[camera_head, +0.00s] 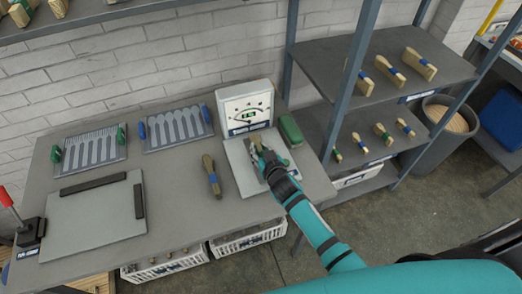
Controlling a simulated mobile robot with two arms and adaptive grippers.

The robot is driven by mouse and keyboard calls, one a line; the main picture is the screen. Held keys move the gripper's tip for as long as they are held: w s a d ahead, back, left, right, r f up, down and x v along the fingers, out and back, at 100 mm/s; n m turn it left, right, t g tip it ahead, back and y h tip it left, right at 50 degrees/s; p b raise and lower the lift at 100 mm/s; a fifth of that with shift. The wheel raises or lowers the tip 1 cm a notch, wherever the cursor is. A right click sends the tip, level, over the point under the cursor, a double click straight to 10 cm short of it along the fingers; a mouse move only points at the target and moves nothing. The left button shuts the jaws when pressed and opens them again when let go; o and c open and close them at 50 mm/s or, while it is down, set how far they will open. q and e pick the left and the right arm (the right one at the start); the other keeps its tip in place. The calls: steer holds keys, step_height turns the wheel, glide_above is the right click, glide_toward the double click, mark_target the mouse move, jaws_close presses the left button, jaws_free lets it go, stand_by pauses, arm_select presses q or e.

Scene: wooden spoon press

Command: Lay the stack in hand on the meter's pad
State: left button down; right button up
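The meter (245,107) is a white box with a dial and a small green readout, standing at the back of the grey table. Its flat light grey pad (243,178) lies in front of it. My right gripper (263,155) is over the pad, its arm coming from the lower right. It looks shut on a tan wooden stack (257,142), of which only a small part shows. The gripper hides the rest, and I cannot tell whether the stack touches the pad. My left gripper is not in view.
A blue-banded wooden bundle (211,176) lies left of the pad. A green block (290,130) stands right of the meter. Two slotted trays (90,151) (177,128) and a board with dark stops (95,222) fill the table's left. A shelf rack (385,95) with bundles stands right.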

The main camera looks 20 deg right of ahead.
steer(key=o, duration=0.3)
steer(key=shift+s+a+r, duration=0.1)
steer(key=shift+s+r, duration=0.05)
steer(key=shift+s, duration=0.35)
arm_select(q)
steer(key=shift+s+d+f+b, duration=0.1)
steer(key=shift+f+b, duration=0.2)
arm_select(e)
steer(key=v, duration=1.1)
steer(key=shift+s+r, duration=0.1)
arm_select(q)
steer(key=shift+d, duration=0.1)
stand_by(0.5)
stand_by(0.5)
